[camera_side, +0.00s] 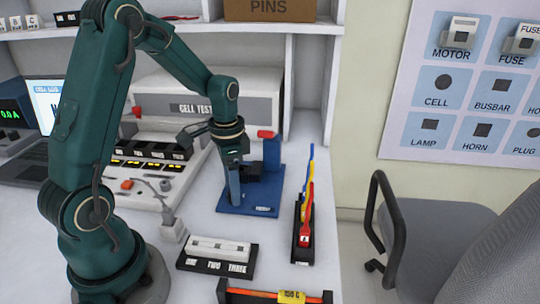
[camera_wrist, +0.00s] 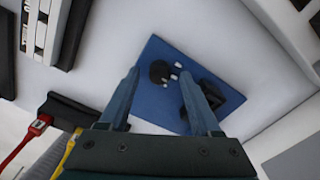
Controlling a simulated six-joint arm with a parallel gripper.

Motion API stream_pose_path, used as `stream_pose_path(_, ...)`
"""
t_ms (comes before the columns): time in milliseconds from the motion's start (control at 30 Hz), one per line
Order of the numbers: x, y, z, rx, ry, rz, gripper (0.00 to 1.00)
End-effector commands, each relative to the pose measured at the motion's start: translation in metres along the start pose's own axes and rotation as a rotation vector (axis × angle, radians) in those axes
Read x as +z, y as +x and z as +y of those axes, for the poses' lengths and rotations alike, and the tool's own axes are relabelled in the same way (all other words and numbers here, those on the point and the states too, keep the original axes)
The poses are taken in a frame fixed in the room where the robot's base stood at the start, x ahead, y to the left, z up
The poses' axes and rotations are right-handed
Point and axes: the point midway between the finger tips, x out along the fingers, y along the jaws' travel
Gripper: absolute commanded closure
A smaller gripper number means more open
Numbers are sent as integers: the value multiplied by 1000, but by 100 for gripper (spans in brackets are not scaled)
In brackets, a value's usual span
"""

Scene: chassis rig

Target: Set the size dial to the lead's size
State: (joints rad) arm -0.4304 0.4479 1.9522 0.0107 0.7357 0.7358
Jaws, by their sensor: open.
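A blue tool base (camera_side: 262,200) stands on the white bench, with a blue upright and a red-topped part (camera_side: 267,134). In the wrist view the blue base (camera_wrist: 160,112) carries a round black dial (camera_wrist: 159,72) with small white marks beside it. A black block sits to its right, partly behind a finger. My gripper (camera_wrist: 159,74) is open above the base, its fingers either side of the dial in the picture. I cannot tell whether they touch it. An orange lead (camera_side: 255,294) with a yellow label (camera_side: 291,297) lies in a black holder at the front; its lettering is too small to read surely.
A black rack (camera_side: 302,253) holds red, yellow and blue leads right of the base. A block marked ONE, TWO, THREE (camera_side: 217,262) stands in front. A CELL TEST box (camera_side: 205,100) and a switch panel (camera_side: 150,180) stand behind and left. A chair (camera_side: 440,235) is right.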

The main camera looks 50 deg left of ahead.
Motion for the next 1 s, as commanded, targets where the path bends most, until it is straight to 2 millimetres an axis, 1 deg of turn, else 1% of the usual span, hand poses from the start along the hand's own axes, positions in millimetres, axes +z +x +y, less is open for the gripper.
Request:
stream_pose_path(33, 1, 5, 0, 2, 0, -2, 36)
stream_pose_path(133, 1, 11, 1, 1, 0, -2, 36)
stream_pose_path(400, 0, 12, 0, -1, 0, 1, 36)
stream_pose_path(467, 0, 12, 0, -1, 0, 1, 59)
stream_pose_path(500, 0, 12, 0, -1, 0, 1, 74)
stream_pose_path(567, 0, 12, 0, -1, 0, 1, 97)
stream_pose_path(600, 0, 12, 0, -1, 0, 1, 100)
stream_pose_path(833, 0, 12, 0, -1, -12, 1, 100)
stream_pose_path(1000, 0, 12, 0, -1, -67, 0, 100)
